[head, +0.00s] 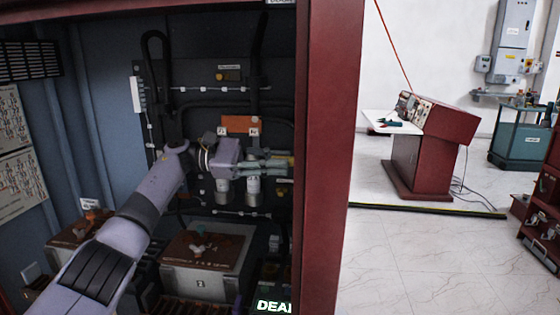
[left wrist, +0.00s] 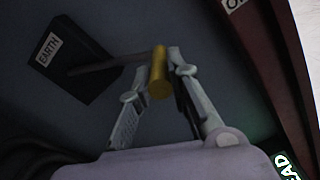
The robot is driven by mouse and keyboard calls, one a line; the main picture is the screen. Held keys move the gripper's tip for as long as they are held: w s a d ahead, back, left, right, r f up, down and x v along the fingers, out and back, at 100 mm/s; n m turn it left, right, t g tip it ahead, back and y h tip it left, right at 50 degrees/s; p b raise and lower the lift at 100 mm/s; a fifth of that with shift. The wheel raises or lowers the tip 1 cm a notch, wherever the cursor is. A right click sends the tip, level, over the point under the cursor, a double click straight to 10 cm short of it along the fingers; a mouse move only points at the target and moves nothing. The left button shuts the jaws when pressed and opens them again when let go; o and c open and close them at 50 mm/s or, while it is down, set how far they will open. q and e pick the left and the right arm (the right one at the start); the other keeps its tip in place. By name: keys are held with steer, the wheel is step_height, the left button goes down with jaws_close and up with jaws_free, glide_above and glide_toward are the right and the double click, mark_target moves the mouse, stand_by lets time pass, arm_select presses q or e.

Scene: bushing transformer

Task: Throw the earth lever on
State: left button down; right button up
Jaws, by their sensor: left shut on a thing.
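My left gripper (head: 278,163) reaches into the dark cabinet, its fingers pointing right towards the red door post. In the left wrist view the fingers (left wrist: 162,74) are shut on the yellow handle (left wrist: 159,72) of the earth lever. The lever's dark arm (left wrist: 100,67) runs left from the handle to a black plate (left wrist: 82,75) with a white EARTH label (left wrist: 47,48). In the head view I cannot make out the lever. My right gripper is not in view.
The red cabinet post (head: 332,150) stands just right of my left gripper. Outside, a red console (head: 430,145) stands on open tiled floor.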

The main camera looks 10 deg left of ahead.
arm_select(q)
steer(key=shift+f, duration=0.3)
steer(key=c, duration=1.8)
jaws_free()
steer(key=o, duration=0.3)
steer(key=shift+w, duration=0.15)
steer(key=shift+a+r, duration=0.1)
steer(key=shift+r, duration=0.05)
steer(key=a, duration=0.7)
steer(key=shift+a, duration=0.15)
